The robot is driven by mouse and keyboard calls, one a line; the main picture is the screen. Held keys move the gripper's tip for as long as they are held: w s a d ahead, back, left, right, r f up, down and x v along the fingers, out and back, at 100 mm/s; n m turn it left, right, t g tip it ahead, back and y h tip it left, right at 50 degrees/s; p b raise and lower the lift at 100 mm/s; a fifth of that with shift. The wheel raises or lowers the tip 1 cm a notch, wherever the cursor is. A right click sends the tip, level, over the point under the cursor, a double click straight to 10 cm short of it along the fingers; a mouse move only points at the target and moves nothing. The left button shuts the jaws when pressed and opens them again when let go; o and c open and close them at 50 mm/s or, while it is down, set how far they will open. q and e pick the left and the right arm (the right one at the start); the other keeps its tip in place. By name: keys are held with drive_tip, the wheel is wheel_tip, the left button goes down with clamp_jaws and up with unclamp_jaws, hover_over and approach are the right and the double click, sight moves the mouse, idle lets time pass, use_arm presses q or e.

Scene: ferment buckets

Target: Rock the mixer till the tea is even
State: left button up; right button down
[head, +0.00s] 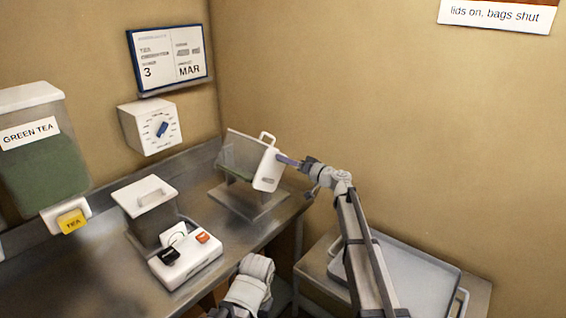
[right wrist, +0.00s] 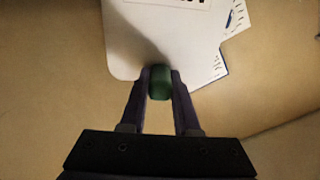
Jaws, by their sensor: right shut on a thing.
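The mixer (head: 243,155) is a clear-sided box with white ends, tilted on a grey stand (head: 246,200) on the counter. Its contents look dark green; how even they are is too small to tell. My right gripper (head: 283,160) is at the mixer's right white end. In the right wrist view, it is shut on a green knob (right wrist: 160,82) in front of the white end panel (right wrist: 155,35). A pale arm link of mine shows at the bottom of the head view, but my left gripper's fingers do not show.
A green tea dispenser (head: 40,160) with a yellow tap is at left. A lidded container (head: 147,208) and a white box with black and red buttons (head: 188,262) stand left of the mixer. A dial box (head: 150,127) is on the wall. A grey tray (head: 415,280) lies lower right.

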sight(282, 169)
drive_tip(key=f+m+b, duration=0.1)
drive_tip(key=m, duration=0.2)
drive_tip(key=w+d+f+m+b, duration=0.1)
drive_tip(key=f+m, duration=0.1)
drive_tip(key=m, duration=0.1)
drive_tip(key=f+m+b, duration=0.1)
drive_tip(key=m+b, duration=0.1)
drive_tip(key=m, duration=0.1)
drive_tip(key=shift+w+d+f+m, duration=0.25)
drive_tip(key=shift+w+m, duration=0.05)
drive_tip(key=shift+m, duration=0.1)
drive_tip(key=shift+f+m+b, duration=0.35)
drive_tip(key=shift+m+b, duration=0.05)
drive_tip(key=shift+m, duration=0.4)
drive_tip(key=shift+f+m+b, duration=0.35)
drive_tip(key=shift+m+b, duration=0.05)
drive_tip(key=shift+m, duration=0.4)
drive_tip(key=c, duration=0.6)
unclamp_jaws()
drive_tip(key=shift+c, duration=0.2)
drive_tip(key=v, duration=0.8)
